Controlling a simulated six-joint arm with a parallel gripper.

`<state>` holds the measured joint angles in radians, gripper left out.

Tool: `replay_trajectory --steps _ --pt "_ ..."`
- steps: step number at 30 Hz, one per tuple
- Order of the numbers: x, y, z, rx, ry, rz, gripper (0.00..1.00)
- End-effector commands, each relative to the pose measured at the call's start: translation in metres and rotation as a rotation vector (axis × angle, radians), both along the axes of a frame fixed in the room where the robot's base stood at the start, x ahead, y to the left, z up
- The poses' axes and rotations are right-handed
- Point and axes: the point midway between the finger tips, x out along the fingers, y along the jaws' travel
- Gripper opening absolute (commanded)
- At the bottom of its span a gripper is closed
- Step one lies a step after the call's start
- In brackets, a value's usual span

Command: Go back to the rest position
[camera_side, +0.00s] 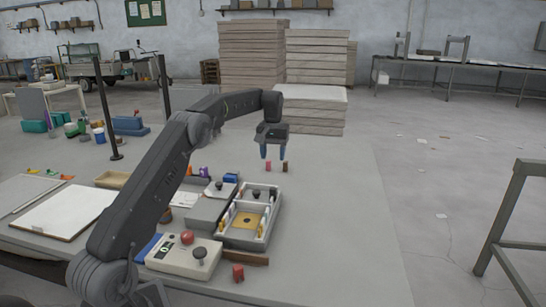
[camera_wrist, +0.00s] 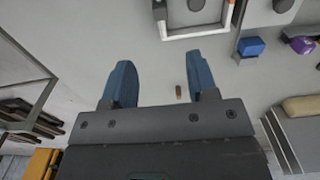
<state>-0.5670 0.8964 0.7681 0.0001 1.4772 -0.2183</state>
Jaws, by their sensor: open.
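My gripper (camera_side: 273,154) is open and empty, raised above the far right part of the grey table (camera_side: 345,215). A small brown peg (camera_wrist: 179,91) shows there on the table, near the right finger. In the side view a red peg (camera_side: 268,166) and a brown peg (camera_side: 284,167) stand close below the fingertips.
A grey unit with a white-framed tray (camera_side: 263,236) stands at the table's middle. A control box (camera_side: 183,256) with a red button and a red block (camera_side: 238,272) are in front. A blue block (camera_side: 231,178) lies behind the unit. The table's right side is clear.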

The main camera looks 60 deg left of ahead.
Motion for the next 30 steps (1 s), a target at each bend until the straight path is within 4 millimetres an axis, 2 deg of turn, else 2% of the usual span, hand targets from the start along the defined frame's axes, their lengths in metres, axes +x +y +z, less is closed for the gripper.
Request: replay_trajectory --steps 8,11,13,17,20,24,30 --pt "0.000 -0.001 0.001 0.001 -0.001 -0.002 0.53" --pt "0.000 -0.011 0.011 0.007 -0.011 -0.020 0.53" --pt "-0.003 -0.026 0.026 0.016 -0.028 -0.047 0.53" --pt "-0.016 -0.071 0.064 0.042 -0.072 -0.129 0.53" --pt "-0.034 -0.110 0.091 0.064 -0.112 -0.200 0.53" --pt "-0.070 -0.162 0.118 0.091 -0.168 -0.299 0.53" --pt "-0.136 -0.228 0.136 0.127 -0.252 -0.438 0.53"
